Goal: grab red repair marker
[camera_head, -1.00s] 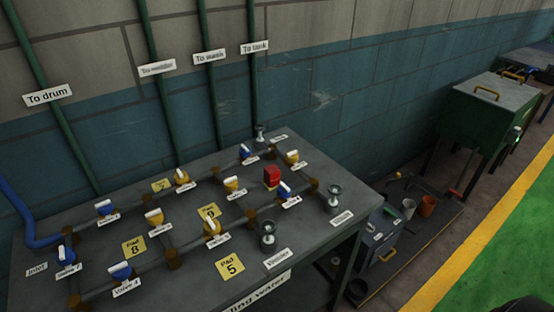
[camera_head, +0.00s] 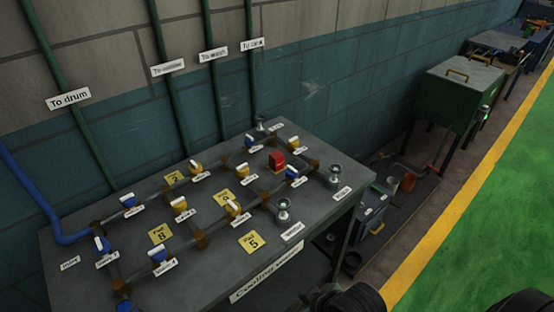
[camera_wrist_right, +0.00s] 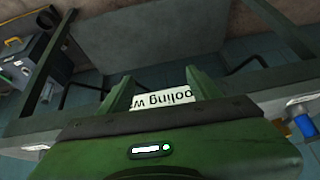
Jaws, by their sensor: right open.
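A small red block (camera_head: 277,160), which looks like the red repair marker, stands on the dark bench top (camera_head: 215,263) among pipes and valves in the head view. It is toward the bench's right end, near a blue-handled valve (camera_head: 296,176). My right gripper (camera_wrist_right: 160,76) shows in the right wrist view with its two green fingers apart and nothing between them. Beyond the fingers is the bench's "Cooling water" sign (camera_wrist_right: 165,98); the red block is not visible there. My left gripper is not in view.
Metal knobs (camera_head: 284,208) stand upright near the bench's front edge. Yellow-handled valves (camera_head: 233,207) and pipes cover much of the top. A grey box (camera_head: 370,218) stands on the floor right of the bench; a green cabinet (camera_head: 459,92) is farther right. The green floor (camera_head: 470,240) is clear.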

